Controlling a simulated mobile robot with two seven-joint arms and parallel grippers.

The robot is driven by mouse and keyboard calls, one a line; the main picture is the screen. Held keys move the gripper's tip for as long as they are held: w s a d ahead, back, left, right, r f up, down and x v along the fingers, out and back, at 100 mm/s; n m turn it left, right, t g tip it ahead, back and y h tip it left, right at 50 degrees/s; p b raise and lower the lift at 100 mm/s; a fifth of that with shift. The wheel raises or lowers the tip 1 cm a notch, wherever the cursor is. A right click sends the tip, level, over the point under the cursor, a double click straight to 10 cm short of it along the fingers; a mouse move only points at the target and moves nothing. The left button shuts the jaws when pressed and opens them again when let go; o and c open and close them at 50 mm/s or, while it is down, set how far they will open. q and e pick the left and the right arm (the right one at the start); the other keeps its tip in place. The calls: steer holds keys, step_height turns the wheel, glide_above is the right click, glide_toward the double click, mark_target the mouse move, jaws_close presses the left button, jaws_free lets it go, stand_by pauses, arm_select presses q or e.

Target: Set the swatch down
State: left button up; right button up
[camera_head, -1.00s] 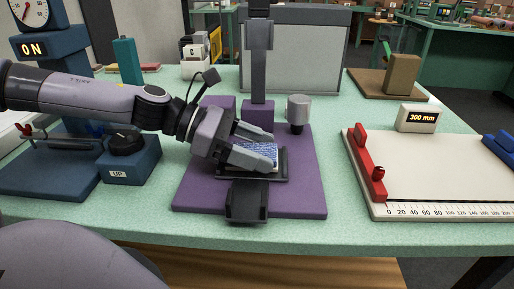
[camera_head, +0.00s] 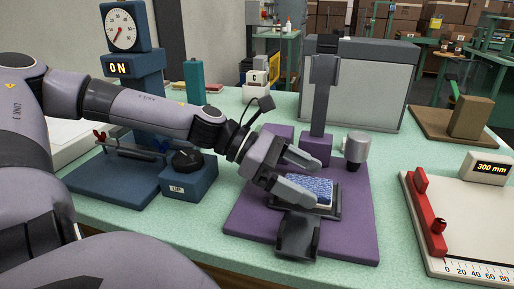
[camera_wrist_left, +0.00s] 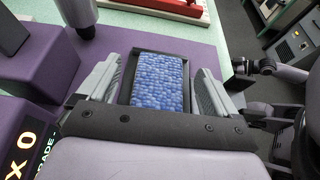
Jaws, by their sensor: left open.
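The swatch (camera_head: 318,188) is a small blue, mottled rectangle. It lies in a dark shallow tray (camera_head: 331,213) on the purple base of a stand. In the left wrist view the swatch (camera_wrist_left: 158,82) sits inside the dark frame, between my two fingers. My left gripper (camera_head: 306,176) is open, with one finger on each side of the swatch; in the wrist view gaps show between the fingers and the frame.
The purple stand (camera_head: 350,235) carries an upright grey column (camera_head: 322,95) and a grey cylinder (camera_head: 356,147) close behind my gripper. A blue unit with a black knob (camera_head: 187,160) stands left. A white board with a red fence (camera_head: 428,215) stands right.

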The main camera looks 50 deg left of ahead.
arm_select(q)
steer(key=shift+s+a+r+p, duration=0.3)
steer(key=shift+a+r+p, duration=0.05)
steer(key=shift+p+v, duration=0.55)
steer(key=shift+v, duration=1.05)
steer(key=shift+b+v, duration=0.3)
steer(key=shift+v, duration=2.6)
steer(key=shift+a+f, duration=0.1)
steer(key=shift+f, duration=0.05)
